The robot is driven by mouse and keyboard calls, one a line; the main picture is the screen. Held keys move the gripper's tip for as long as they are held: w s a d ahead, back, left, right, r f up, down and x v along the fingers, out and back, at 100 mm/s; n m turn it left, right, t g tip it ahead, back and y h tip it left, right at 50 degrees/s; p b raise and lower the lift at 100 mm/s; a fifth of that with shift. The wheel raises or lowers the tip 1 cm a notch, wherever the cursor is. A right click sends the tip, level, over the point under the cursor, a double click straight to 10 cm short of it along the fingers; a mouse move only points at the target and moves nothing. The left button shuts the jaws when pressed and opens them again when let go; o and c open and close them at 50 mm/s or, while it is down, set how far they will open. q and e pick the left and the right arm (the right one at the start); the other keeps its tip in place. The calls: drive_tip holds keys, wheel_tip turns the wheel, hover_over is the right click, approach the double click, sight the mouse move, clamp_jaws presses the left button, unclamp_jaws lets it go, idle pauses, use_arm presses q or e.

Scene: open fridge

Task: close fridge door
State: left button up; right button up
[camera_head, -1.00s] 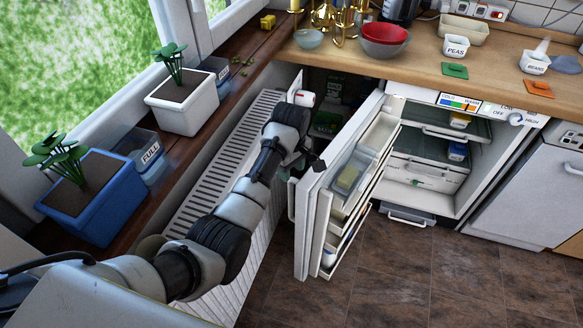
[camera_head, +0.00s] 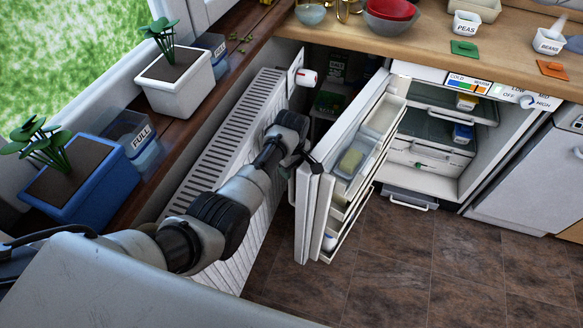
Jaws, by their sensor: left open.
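The fridge door (camera_head: 309,215) stands wide open, swung out to the left of the fridge (camera_head: 430,142), with its loaded inner shelves facing right. My left gripper (camera_head: 305,166) is at the door's top outer corner, on the radiator side. Its dark fingers are open and close to the door's edge; I cannot tell whether they touch it. The fridge inside shows shelves with a yellow item and a blue item. My right gripper does not show.
A white radiator (camera_head: 219,135) runs along the left wall close to my left arm. The wooden counter (camera_head: 420,50) is above the fridge. A low drawer (camera_head: 409,198) sticks out at the fridge's bottom. The brown tiled floor (camera_head: 400,265) in front is clear.

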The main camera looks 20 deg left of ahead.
use_arm(q)
drive_tip(key=shift+f, duration=0.15)
drive_tip(key=shift+w, duration=0.1)
clamp_jaws()
drive_tip(key=shift+d+f, duration=0.1)
